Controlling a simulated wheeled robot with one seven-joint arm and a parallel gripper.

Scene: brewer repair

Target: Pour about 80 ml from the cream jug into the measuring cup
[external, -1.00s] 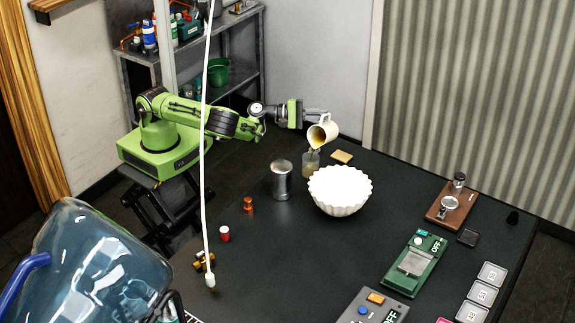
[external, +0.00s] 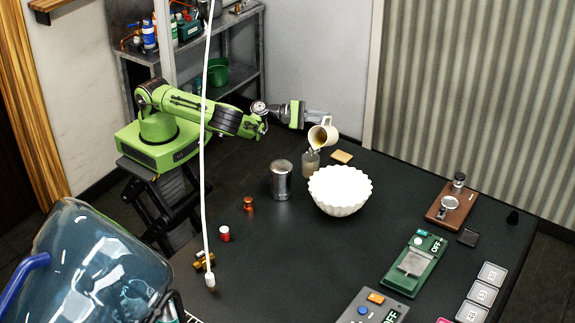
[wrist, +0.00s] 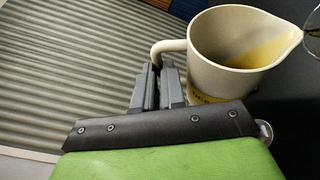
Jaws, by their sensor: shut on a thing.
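The cream jug (external: 327,133) is off-white and tilted, its mouth facing down and left over the clear measuring cup (external: 311,163). My gripper (external: 312,114) is shut on the jug's handle. In the wrist view, my fingers (wrist: 159,84) close on the handle, and the jug (wrist: 222,55) shows yellowish liquid inside by its spout. The rim of the measuring cup (wrist: 312,38) shows partly at the right edge, beside the spout.
A white fluted bowl (external: 340,190) stands close to the right of the cup. A metal canister (external: 281,180) is to its left. A green scale (external: 415,262) sits further right. The table's middle front is clear.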

